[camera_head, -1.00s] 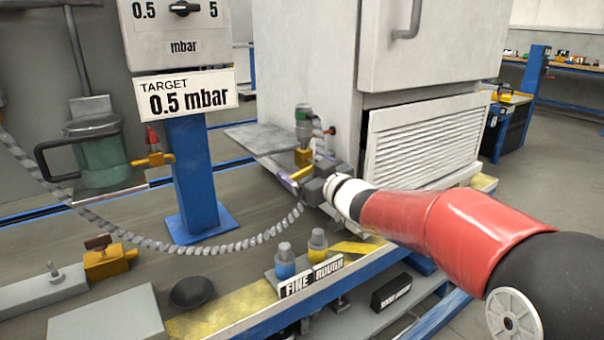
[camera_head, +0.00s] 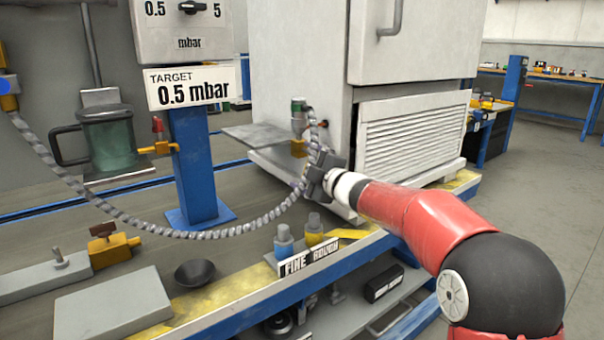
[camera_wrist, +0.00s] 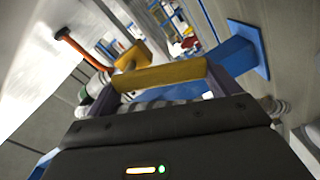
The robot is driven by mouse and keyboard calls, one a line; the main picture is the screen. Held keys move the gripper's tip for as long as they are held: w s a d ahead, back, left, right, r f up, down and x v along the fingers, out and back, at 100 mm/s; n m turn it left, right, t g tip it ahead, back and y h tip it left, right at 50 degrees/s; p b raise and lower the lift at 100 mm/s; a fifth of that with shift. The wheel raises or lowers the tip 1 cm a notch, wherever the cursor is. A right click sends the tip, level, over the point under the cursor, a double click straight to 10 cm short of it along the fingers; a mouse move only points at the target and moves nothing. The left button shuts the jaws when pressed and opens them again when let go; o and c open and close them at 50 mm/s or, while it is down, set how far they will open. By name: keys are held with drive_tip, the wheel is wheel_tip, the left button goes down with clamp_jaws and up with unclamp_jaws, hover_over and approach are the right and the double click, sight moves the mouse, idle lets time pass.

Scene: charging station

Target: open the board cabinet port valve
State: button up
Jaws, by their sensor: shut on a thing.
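The port valve (camera_head: 300,148) stands beside the white cabinet, with a brass-coloured body. In the wrist view its orange-red lever (camera_wrist: 82,48) shows at upper left and its brass body (camera_wrist: 131,56) lies just beyond my fingers. My gripper (camera_head: 318,172) is just in front of and below the valve. In the wrist view its yellow bar and purple-grey sides (camera_wrist: 160,80) frame a stretch of the grey ribbed hose (camera_wrist: 172,96). My gripper looks shut on this hose; the exact contact is partly hidden. The lever appears apart from my gripper.
The hose (camera_head: 190,234) loops across the bench to the left. A blue post (camera_head: 200,165) carries the gauge box and a "0.5 mbar" target sign. Blue and yellow fittings (camera_head: 283,240) stand at the bench's front edge. The cabinet (camera_head: 300,60) blocks the back right.

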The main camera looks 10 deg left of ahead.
drive_tip(key=n, duration=0.1)
drive_tip(key=n+b, duration=0.1)
drive_tip(key=f+n, duration=0.1)
drive_tip(key=shift+w+d+b, duration=0.25)
drive_tip(key=shift+w+b, duration=0.05)
drive_tip(key=shift+b, duration=0.1)
drive_tip(key=shift+w+d+n+b, duration=0.2)
drive_tip(key=shift+n+b, duration=0.15)
drive_tip(key=shift+n, duration=0.55)
drive_tip(key=o, duration=1.2)
drive_tip(key=shift+c, duration=0.2)
drive_tip(key=shift+d, duration=0.1)
drive_tip(key=v, duration=0.7)
drive_tip(key=shift+s+d, duration=0.2)
drive_tip(key=shift+s, duration=0.05)
